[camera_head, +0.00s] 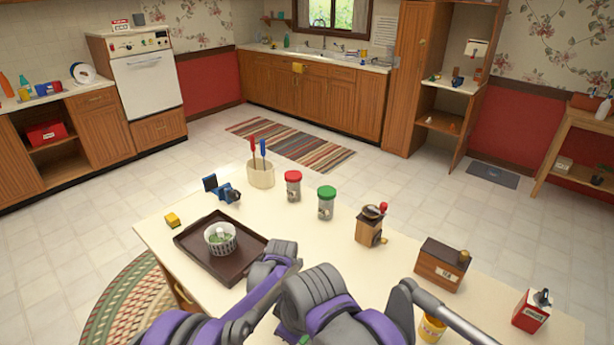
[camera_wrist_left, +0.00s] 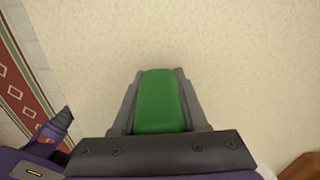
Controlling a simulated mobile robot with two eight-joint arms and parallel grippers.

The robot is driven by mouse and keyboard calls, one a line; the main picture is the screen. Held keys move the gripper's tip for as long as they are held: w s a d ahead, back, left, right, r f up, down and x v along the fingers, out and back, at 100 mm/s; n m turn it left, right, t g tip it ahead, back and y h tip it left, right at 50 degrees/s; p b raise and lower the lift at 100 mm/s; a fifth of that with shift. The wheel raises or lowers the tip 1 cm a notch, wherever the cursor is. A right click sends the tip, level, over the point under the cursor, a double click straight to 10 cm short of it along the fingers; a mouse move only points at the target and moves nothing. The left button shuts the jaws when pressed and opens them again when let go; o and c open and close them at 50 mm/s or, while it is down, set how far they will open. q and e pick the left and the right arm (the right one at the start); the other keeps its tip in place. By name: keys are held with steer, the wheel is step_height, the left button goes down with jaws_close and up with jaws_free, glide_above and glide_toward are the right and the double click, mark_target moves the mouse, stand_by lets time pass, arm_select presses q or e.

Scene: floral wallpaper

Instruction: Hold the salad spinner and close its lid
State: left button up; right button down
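A small white slatted basket (camera_head: 211,246) with green and white contents stands upright on the dark brown tray (camera_head: 190,240) at the left of the table; it may be the salad spinner, but I see no separate lid. In the left wrist view my left gripper (camera_wrist_left: 160,78) has its two grey fingers against both sides of a rounded green piece (camera_wrist_left: 159,102). I cannot tell what larger thing it belongs to. A bit of green (camera_head: 304,340) also shows between my arms at the bottom of the head view. My right gripper's fingers do not show.
On the cream table (camera_head: 300,240) stand a red-lidded jar (camera_head: 293,187), green-lidded jar (camera_head: 326,204), utensil holder (camera_head: 261,175), coffee grinder (camera_head: 369,228), wooden box (camera_head: 441,266), red box (camera_head: 531,311) and yellow container (camera_head: 431,329). My arms cover the front middle.

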arm_select(q)
steer(key=o, duration=0.5)
steer(key=shift+o, duration=0.2)
